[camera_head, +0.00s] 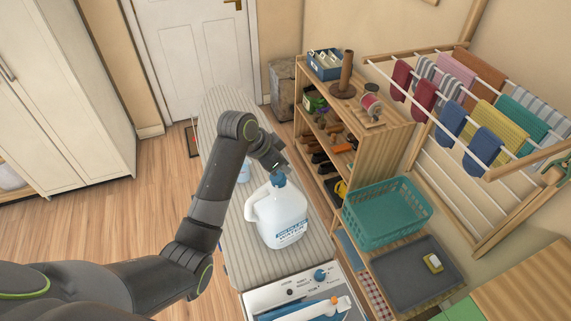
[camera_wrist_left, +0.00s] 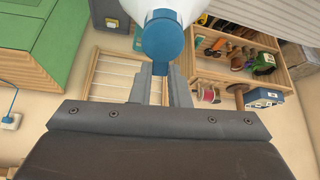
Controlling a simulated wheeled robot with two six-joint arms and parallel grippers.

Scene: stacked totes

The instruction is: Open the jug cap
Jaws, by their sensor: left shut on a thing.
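The white water jug (camera_head: 279,215) stands upright on the striped ironing board, its handle toward the left and blue lettering on its front. Its blue cap (camera_head: 278,180) is on the jug's neck. In the left wrist view the cap (camera_wrist_left: 162,36) shows as a round blue disc with a small tab pointing toward my fingers. My left gripper (camera_wrist_left: 160,72) is shut on that tab of the cap; in the head view it reaches the cap from behind. Whether the cap is lifted at all is hard to tell. My right gripper is out of view.
The ironing board (camera_head: 222,105) runs from the door toward me. A light blue item (camera_head: 244,172) stands behind the jug, partly hidden by my arm. A wooden shelf (camera_head: 385,125), a teal basket (camera_head: 388,210) and a drying rack (camera_head: 480,90) are on the right.

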